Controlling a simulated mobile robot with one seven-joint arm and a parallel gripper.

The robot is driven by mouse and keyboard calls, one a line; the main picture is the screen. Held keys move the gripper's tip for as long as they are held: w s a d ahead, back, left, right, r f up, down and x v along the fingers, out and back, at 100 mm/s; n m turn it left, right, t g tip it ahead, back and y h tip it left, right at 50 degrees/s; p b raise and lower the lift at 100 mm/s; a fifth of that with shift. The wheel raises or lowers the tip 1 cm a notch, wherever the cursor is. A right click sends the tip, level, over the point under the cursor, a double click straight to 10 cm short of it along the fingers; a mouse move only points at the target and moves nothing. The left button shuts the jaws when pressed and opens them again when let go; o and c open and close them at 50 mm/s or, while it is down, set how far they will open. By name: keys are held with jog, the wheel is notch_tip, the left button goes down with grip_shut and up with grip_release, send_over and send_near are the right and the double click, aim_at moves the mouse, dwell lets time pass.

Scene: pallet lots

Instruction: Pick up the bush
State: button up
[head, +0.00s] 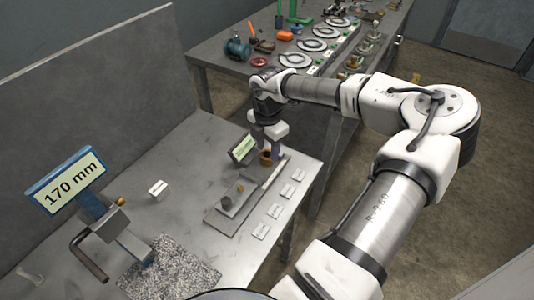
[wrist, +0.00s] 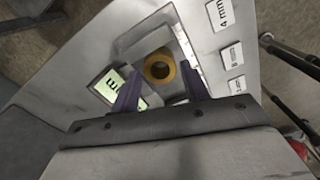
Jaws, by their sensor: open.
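The bush (head: 266,158) is a short brass-yellow ring with a dark bore, near the far end of the grey tray (head: 222,221). In the wrist view the bush (wrist: 159,67) shows from above, with its hole facing the camera. My gripper (head: 267,151) points down over it, with purple fingers. In the wrist view my gripper (wrist: 160,84) is open, one finger to each side of the bush. I cannot tell whether either finger touches it. The bush's lower part is hidden in the head view.
A small green-faced display (head: 242,148) stands close left of my gripper. A dark cylinder (head: 226,203) and a small brass piece (head: 240,188) stand on the tray. White label cards (head: 273,212) line the bench's right edge. A vise-like fixture (head: 107,228) with a "170 mm" sign (head: 66,184) stands left.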

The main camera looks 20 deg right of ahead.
jog(key=shift+f, duration=0.95)
jog(key=shift+c, duration=0.3)
jog(key=c, duration=0.8)
